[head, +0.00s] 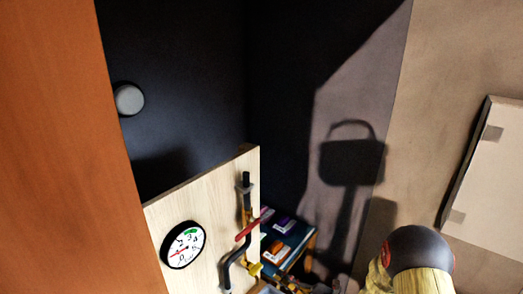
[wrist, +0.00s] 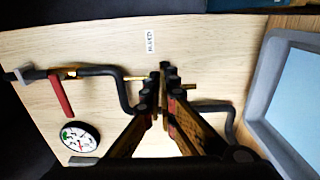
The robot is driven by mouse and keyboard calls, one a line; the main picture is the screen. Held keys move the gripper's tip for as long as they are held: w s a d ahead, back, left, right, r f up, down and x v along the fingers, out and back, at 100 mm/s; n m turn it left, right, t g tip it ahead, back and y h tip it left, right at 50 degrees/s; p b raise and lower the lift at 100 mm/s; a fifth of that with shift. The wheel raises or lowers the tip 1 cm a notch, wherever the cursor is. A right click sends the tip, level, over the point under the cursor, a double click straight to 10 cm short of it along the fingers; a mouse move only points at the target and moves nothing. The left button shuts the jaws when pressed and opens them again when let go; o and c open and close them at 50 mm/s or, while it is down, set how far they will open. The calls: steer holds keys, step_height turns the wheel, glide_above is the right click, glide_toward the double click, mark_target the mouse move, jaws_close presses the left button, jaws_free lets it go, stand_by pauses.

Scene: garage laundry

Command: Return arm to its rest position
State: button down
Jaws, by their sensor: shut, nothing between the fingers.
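My gripper (wrist: 163,90) is in the middle of the wrist view, with its two fingers together and nothing between them. Behind it is a pale wooden panel (wrist: 110,40) carrying a black pipe (wrist: 97,71), a red lever (wrist: 61,97) and a round gauge (wrist: 80,138). In the wrist view the fingers overlap part of the pipe; I cannot tell how far apart they are. In the head view a dark rounded part of my arm (head: 418,248) shows at the lower right. My fingers cannot be made out clearly there.
In the head view the panel (head: 213,195) with its gauge (head: 183,245) stands at lower centre, beside an orange-brown upright surface (head: 50,150). A small table (head: 290,232) with items is behind it. A grey-rimmed blue tray (wrist: 258,95) lies right in the wrist view.

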steer(key=shift+s+d, duration=0.3)
steer(key=shift+d, duration=0.1)
